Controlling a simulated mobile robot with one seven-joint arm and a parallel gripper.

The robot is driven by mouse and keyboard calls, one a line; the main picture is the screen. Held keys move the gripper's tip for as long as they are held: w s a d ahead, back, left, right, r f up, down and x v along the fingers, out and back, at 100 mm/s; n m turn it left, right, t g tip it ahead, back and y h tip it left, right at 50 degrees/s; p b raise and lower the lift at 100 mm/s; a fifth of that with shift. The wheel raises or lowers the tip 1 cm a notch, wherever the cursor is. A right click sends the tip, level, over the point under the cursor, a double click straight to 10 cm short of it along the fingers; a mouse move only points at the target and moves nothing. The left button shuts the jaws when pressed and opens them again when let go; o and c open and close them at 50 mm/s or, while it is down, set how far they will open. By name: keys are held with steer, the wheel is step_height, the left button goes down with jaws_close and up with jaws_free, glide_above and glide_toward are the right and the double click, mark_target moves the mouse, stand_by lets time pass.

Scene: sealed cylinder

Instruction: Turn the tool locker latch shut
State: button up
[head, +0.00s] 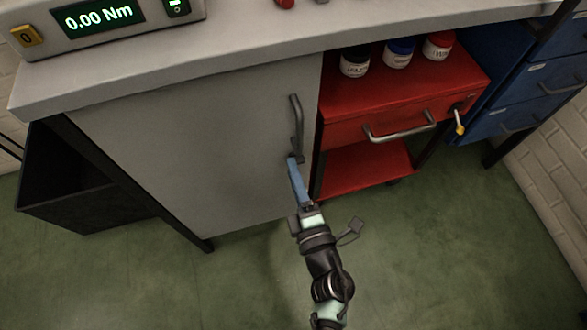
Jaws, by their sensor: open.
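The tool locker is a grey cabinet under the bench, and its flat door (200,140) looks closed. A dark vertical bar handle (296,122) is on the door's right side. A small dark piece, perhaps the latch (300,159), shows just below the handle and is partly hidden by my fingertips. My gripper (294,168) reaches up from below with its blue fingers at the door's right edge. Its tips overlap this dark piece in the head view; I cannot tell whether they touch it. The gripper is open, and I see nothing held in it. The latch's angle is unclear.
A red tool cart (385,105) with jars on top stands right of the locker, with blue drawers (530,80) beyond. A black bin (80,185) is at left. The grey benchtop (240,40) overhangs the door. Green floor (450,240) is clear in front.

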steer(key=p+v, duration=0.1)
steer(key=v, duration=1.1)
steer(key=shift+r, duration=0.1)
